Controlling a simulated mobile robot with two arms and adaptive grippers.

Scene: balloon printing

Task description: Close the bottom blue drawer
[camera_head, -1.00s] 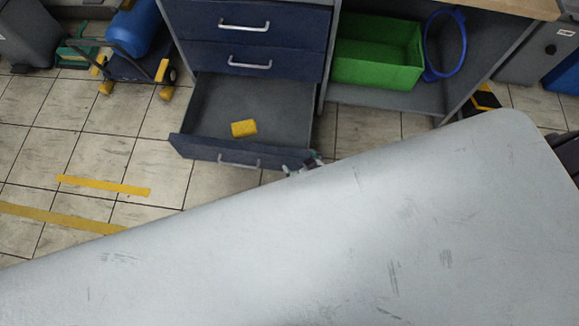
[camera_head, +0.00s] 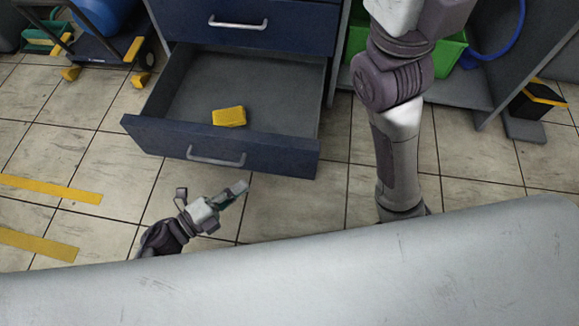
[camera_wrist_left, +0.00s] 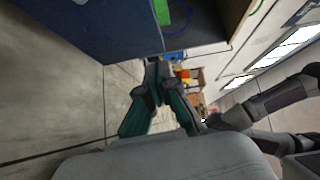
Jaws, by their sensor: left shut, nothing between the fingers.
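The bottom blue drawer (camera_head: 280,154) is pulled out of the cabinet, with its grey inside showing. A yellow block (camera_head: 229,116) lies in it near the front panel. A silver handle (camera_head: 216,158) is on the front. My left gripper (camera_head: 238,190) is in front of the drawer, just below and right of the handle in the picture, and appears apart from the panel. Its teal fingers are shut with nothing between them. In the left wrist view the fingertips (camera_wrist_left: 158,64) are close together near a dark blue panel (camera_wrist_left: 95,28). My right gripper is hidden.
My other arm (camera_head: 400,130) hangs at the right of the drawer. A green bin (camera_head: 450,55) and a blue hoop (camera_head: 505,45) sit on a shelf behind it. A trolley with yellow-tipped parts (camera_head: 105,55) stands at the left. The tiled floor (camera_head: 90,155) before the drawer is open.

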